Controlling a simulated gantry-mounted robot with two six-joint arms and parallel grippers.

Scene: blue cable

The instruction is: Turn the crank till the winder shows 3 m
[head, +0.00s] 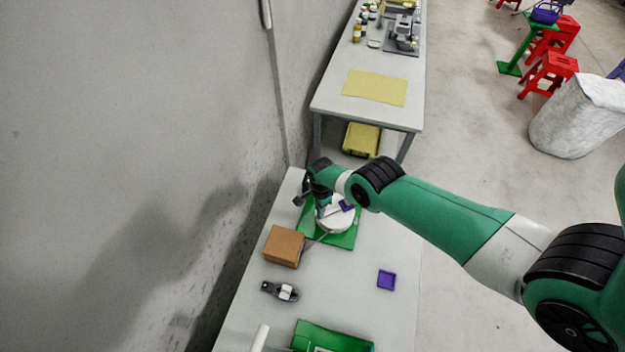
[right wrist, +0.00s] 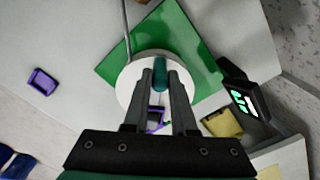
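The winder is a round white drum (head: 335,222) on a green mat (head: 345,239) at the table's far end; the drum also shows in the right wrist view (right wrist: 128,82). Its teal crank handle (right wrist: 160,74) stands between the fingers of my right gripper (right wrist: 160,88), which close in on both its sides. In the head view the wrist and arm partly cover the winder. A dark display (right wrist: 241,103) beside the drum shows green digits, turned sideways and too small for me to read. A purple part (right wrist: 155,117) shows by the drum. My left gripper is not in view.
A brown box (head: 283,246) stands close to the mat. Nearer are a dark device (head: 281,291), a purple tray (head: 387,280), a green tray (head: 335,335) and a white cylinder (head: 260,338). The wall runs along the left. The table's right side is mostly clear.

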